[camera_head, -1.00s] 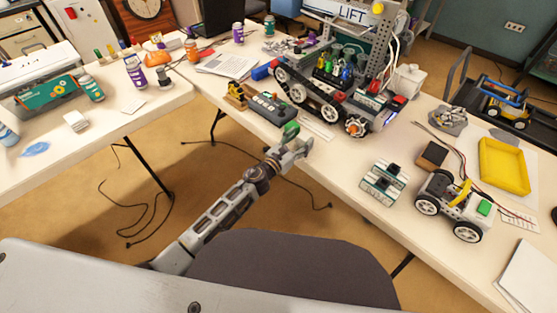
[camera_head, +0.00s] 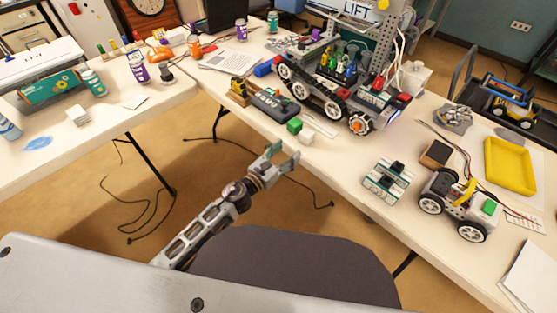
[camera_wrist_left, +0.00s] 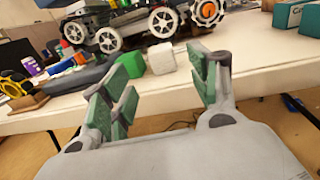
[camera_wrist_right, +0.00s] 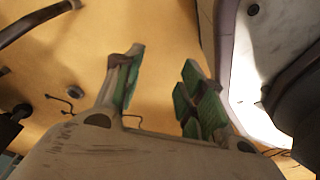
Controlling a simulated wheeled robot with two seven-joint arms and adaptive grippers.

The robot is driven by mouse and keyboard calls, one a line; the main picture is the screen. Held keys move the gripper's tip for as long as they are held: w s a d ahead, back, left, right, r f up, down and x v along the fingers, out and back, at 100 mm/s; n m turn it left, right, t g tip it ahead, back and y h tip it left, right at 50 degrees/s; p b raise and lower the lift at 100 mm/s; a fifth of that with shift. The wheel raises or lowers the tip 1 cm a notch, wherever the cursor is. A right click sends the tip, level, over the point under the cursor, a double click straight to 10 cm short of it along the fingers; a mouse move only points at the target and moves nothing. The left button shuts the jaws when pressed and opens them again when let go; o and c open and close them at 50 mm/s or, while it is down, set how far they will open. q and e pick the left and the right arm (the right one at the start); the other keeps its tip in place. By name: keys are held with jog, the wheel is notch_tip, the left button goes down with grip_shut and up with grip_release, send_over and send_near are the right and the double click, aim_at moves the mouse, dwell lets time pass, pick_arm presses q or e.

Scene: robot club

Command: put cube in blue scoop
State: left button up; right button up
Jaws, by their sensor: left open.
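A green cube (camera_head: 294,125) and a white cube (camera_head: 307,135) sit side by side near the front edge of the right-hand table. The left wrist view also shows the green cube (camera_wrist_left: 130,64) and the white cube (camera_wrist_left: 161,58), beyond the fingers. My left gripper (camera_head: 284,153) is open and empty, off the table edge and apart from both cubes. A flat blue shape (camera_head: 38,143) lies on the left table; I cannot tell if it is the scoop. My right gripper (camera_wrist_right: 163,62) is open and empty over the floor, in its wrist view only.
A tracked robot (camera_head: 325,90) and a grey control box (camera_head: 274,103) stand behind the cubes. A wheeled rover (camera_head: 455,205), a green-and-white block (camera_head: 387,180) and a yellow tray (camera_head: 510,165) are to the right.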

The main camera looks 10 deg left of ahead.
pick_arm(q)
jog(key=v, duration=0.3)
jog(key=shift+s+a+b, duration=0.2)
jog(key=shift+s+b, duration=0.1)
jog(key=shift+s, duration=0.05)
pick_arm(e)
jog(key=shift+w+a+r, duration=0.8)
jog(key=shift+w+a, duration=0.1)
jog(key=shift+s, duration=0.1)
